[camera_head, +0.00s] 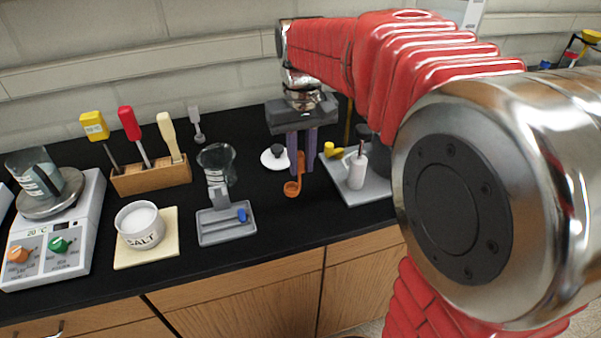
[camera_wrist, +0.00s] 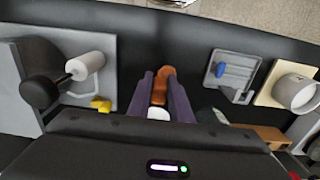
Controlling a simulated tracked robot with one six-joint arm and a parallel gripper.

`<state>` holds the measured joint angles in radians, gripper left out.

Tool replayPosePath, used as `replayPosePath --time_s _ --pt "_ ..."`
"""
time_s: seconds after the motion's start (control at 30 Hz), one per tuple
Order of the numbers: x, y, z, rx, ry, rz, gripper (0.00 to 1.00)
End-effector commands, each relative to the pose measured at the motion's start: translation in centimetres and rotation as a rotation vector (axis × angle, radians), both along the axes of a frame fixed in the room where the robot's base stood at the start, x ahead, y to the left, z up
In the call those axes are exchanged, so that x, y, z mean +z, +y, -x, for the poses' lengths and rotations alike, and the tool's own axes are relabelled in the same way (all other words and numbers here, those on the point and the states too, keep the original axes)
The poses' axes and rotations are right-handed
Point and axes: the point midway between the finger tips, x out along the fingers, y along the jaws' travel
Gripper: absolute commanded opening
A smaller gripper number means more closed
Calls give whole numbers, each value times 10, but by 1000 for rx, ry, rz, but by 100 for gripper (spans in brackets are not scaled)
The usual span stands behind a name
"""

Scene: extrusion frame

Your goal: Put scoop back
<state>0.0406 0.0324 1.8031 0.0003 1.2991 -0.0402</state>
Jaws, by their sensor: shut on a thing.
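The orange scoop (camera_head: 293,188) hangs upright below my gripper (camera_head: 301,168), bowl end down, over the black counter. My gripper's purple fingers are shut on its handle. In the wrist view the orange scoop (camera_wrist: 161,85) shows between the two fingers of my gripper (camera_wrist: 161,82). Whether the bowl touches the counter is hard to tell. A wooden block (camera_head: 150,177) at left holds several upright tools with yellow, red and cream handles.
A white lid with black knob (camera_head: 275,160) lies just left of my gripper. A grey tray (camera_head: 372,193) with a white bottle (camera_head: 357,170) stands at right. A grey stand (camera_head: 225,228), a salt bowl (camera_head: 142,226) on a pale mat and a scale (camera_head: 60,240) are at left.

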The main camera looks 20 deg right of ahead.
Motion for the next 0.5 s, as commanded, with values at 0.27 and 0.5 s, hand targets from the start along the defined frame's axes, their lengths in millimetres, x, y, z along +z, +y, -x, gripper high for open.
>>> replayPosePath --time_s 0.27,0.5 --pt "-20 0 1 1 2 0 0" --pt "-38 1 0 1 0 0 0"
